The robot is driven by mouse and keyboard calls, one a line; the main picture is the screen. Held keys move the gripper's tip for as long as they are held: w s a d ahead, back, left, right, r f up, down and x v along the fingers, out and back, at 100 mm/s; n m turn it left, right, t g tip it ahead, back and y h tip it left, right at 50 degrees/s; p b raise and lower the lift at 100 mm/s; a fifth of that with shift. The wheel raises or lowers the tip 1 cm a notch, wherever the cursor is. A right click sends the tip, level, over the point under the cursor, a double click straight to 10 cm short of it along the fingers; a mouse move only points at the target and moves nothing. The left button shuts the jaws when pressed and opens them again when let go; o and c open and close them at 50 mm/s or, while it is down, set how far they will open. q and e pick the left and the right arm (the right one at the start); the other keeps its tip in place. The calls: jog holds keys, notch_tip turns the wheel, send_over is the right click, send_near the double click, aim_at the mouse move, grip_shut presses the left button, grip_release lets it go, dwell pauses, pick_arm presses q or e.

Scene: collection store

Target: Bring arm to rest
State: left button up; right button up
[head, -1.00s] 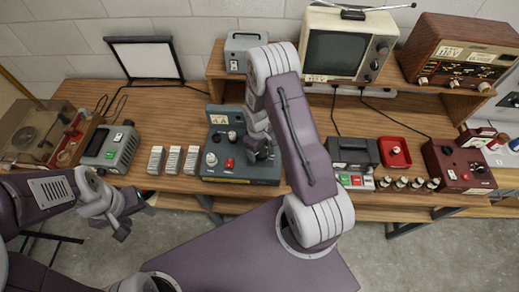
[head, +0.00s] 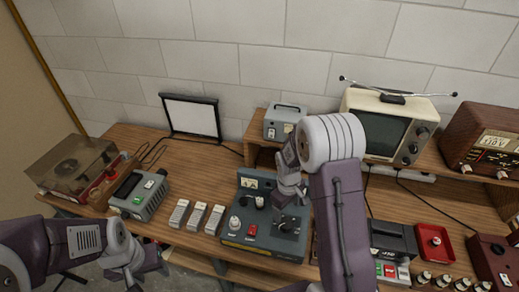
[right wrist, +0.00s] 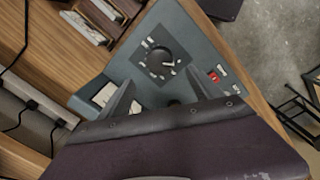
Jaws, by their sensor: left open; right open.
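My right arm reaches over the bench in the head view, its gripper (head: 288,218) above the right part of a blue-grey control box (head: 262,238). In the right wrist view the two fingers of the right gripper (right wrist: 162,92) are apart with nothing between them. The box's black dial (right wrist: 160,62) lies just beyond them, with a red switch (right wrist: 215,77) beside it. I cannot tell if a fingertip touches the box. My left gripper (head: 142,275) is open and empty at the lower left, in front of the bench edge.
Three small pale blocks (head: 198,215) stand left of the control box. A grey device (head: 138,195) and a record player (head: 72,167) are further left. A cream television (head: 385,130) and a wooden radio (head: 487,143) stand on the raised shelf. A red tray (head: 434,243) lies at right.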

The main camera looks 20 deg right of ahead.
jog(key=shift+f, duration=0.1)
jog(key=s+a+f+m+y+b, duration=0.1)
jog(key=s+a+m+b, duration=0.4)
jog(key=s+b, duration=0.4)
jog(key=s+a, duration=0.1)
jog(key=s, duration=0.2)
jog(key=shift+s+a+f+t, duration=0.25)
jog(key=shift+a+t, duration=0.1)
jog(key=shift+t, duration=0.05)
jog(key=shift+s, duration=0.15)
